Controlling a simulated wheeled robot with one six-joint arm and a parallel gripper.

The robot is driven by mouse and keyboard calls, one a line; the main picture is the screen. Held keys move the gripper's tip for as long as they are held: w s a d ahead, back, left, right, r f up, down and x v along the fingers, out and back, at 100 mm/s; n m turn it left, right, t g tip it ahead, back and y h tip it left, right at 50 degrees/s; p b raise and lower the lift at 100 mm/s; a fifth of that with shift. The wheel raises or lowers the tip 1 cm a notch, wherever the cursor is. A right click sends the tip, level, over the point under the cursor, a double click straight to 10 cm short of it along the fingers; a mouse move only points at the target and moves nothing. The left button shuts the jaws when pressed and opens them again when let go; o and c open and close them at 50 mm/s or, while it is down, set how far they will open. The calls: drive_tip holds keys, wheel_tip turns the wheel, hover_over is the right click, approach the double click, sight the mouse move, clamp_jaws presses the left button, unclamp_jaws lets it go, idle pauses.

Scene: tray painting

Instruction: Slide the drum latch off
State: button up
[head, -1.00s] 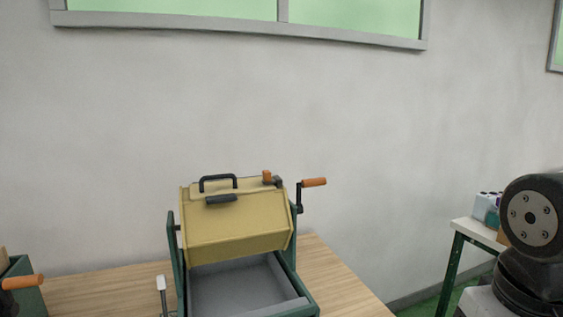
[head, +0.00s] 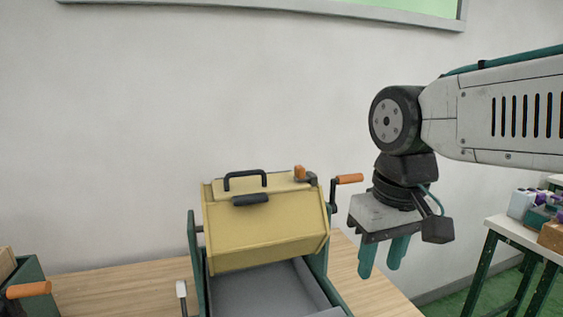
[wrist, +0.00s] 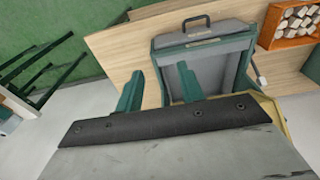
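The yellow drum (head: 265,225) hangs in a green stand on the wooden table, with a black handle (head: 245,181) on its lid. The drum latch shows as a small orange knob (head: 299,173) on a dark piece at the drum's upper right edge. My gripper (head: 382,260) is to the right of the drum, pointing down, beyond the orange-gripped crank (head: 349,179). Its two green fingers stand apart and empty, also in the wrist view (wrist: 160,88). There a yellow edge of the drum (wrist: 277,115) shows behind my gripper body; the latch is hidden.
A grey tray (head: 262,292) lies under the drum. A white-handled tool (head: 182,289) stands left of it. Another orange crank (head: 28,290) is at the far left. A side table (head: 510,228) with small containers is at right. The wrist view shows an orange crate (wrist: 272,40).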

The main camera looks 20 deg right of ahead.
drive_tip(key=w+a+r, duration=0.1)
drive_tip(key=w+r, duration=0.9)
drive_tip(key=w, duration=0.3)
wheel_tip(320, 180, up, 5)
drive_tip(key=g, duration=0.1)
hover_over(300, 166)
drive_tip(key=shift+s+f, duration=0.2)
drive_tip(key=shift+s, duration=0.1)
drive_tip(key=shift+w+f, duration=0.15)
drive_tip(key=shift+w, duration=0.05)
wheel_tip(300, 166, down, 7)
drive_tip(key=shift+f, duration=0.15)
clamp_jaws()
